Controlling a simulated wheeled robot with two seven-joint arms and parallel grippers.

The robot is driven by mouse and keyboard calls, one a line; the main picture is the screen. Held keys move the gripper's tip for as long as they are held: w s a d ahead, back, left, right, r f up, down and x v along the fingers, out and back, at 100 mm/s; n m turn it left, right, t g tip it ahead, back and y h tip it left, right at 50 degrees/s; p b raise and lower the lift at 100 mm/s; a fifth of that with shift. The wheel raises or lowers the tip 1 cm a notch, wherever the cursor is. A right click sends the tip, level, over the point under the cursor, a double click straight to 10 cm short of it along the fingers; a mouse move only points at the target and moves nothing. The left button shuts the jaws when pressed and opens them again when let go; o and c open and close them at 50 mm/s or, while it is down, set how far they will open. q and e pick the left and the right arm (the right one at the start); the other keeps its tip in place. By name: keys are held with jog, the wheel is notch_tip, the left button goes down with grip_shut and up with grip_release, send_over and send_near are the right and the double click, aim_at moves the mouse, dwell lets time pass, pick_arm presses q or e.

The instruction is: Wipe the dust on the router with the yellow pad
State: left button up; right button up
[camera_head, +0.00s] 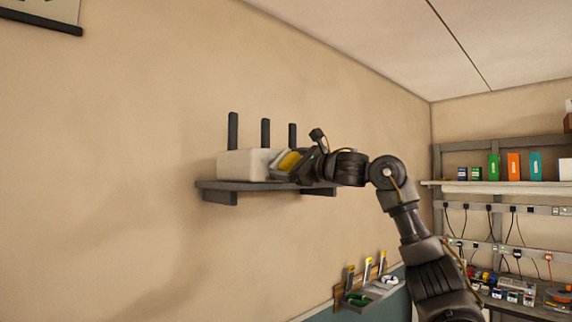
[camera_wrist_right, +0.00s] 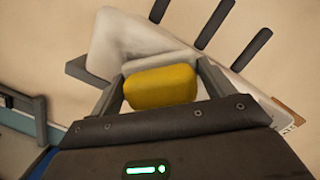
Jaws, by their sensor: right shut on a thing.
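The router (camera_head: 236,164) is a pale white box with three dark upright antennas, standing on a grey wall shelf (camera_head: 215,186). My right gripper (camera_head: 286,163) is at the router's right front and is shut on the yellow pad (camera_head: 290,160). In the right wrist view the pad (camera_wrist_right: 162,88) sits between the two fingers, with the white router (camera_wrist_right: 115,48) just beyond it. The pad overlaps the router in both views; I cannot tell whether they touch. No separate dust patch can be made out on the router. My left gripper is not in view.
A small wall rack (camera_head: 372,294) with yellow-topped tools hangs lower down. At the right, a shelf (camera_head: 490,187) holds coloured boxes above power strips with cables and a cluttered bench (camera_head: 530,308).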

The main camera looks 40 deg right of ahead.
aim_at(256, 161)
jog(key=shift+d+f, duration=0.1)
jog(key=shift+d, duration=1.4)
jog(key=shift+a, duration=0.25)
jog(key=shift+a, duration=1.7)
jog(key=shift+w+a, duration=0.1)
jog(key=shift+a, duration=1.75)
jog(key=shift+a, duration=1.8)
